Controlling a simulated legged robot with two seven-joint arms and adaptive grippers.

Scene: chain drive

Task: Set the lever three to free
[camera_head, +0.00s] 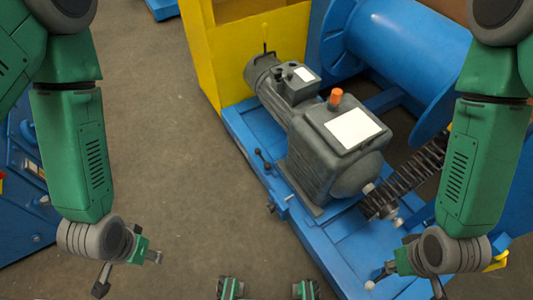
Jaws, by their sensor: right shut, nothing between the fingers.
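Several small dark levers show along the blue machine frame; no numbers are readable, so I cannot tell which is lever three. One lever (263,159) stands at the left edge of the frame, and a small dark fitting (271,208) sits nearer me. Another thin lever (265,47) stands upright by the yellow housing. My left gripper (148,256) hangs over the floor at lower left, apart from the levers; its fingers are unclear. My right gripper (392,268) is shut and empty at lower right, by the near end of the frame. A small pale knob (370,285) shows beside it.
A grey motor (335,145) with an orange cap (336,96) is mounted on the blue frame (325,245). A dark chain (415,175) runs beside it, near my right arm. A blue drum (415,45) stands behind. The floor (190,170) left of the frame is clear.

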